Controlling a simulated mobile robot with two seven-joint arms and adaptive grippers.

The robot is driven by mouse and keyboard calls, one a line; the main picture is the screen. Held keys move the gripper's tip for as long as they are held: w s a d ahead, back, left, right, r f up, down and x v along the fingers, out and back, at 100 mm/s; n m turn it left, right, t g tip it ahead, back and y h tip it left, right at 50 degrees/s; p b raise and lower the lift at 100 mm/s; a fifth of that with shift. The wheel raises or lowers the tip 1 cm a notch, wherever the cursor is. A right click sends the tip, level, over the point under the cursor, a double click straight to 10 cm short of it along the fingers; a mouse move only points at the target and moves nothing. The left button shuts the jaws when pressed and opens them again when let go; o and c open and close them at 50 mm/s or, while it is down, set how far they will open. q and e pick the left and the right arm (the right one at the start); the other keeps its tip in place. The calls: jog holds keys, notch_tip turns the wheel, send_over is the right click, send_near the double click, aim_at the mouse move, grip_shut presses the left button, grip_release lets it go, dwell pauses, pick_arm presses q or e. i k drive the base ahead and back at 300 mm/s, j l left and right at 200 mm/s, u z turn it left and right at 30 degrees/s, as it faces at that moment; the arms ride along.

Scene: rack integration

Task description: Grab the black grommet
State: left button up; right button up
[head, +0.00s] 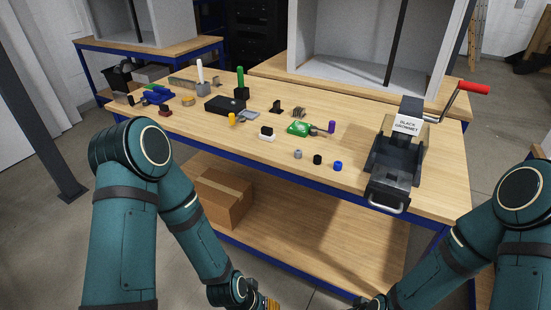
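A small black cylindrical piece, which looks like the black grommet (317,160), stands on the wooden table near its front edge. It sits between a similar grey piece (298,154) on its left and a blue one (337,166) on its right, apart from both. My two teal arms hang in front of the table, with their wrists low at the bottom edge of the picture. Nothing touches the black piece.
A black press-like machine with a red-handled crank (395,160) stands on the right of the table (230,148). A green part (300,128), a purple cylinder (332,126) and a white-and-black block (267,134) lie behind the grommet. A cardboard box (222,198) is on the lower shelf.

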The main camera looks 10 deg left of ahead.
aim_at(317, 161)
jog(key=i+j+z, duration=0.1)
jog(key=z, duration=0.75)
jog(key=i+j+z, duration=0.1)
jog(key=j+z, duration=0.2)
jog(key=j, duration=0.15)
jog(key=j+z, duration=0.35)
jog(key=j, duration=0.15)
jog(key=j+z, duration=0.2)
jog(key=j, duration=0.75)
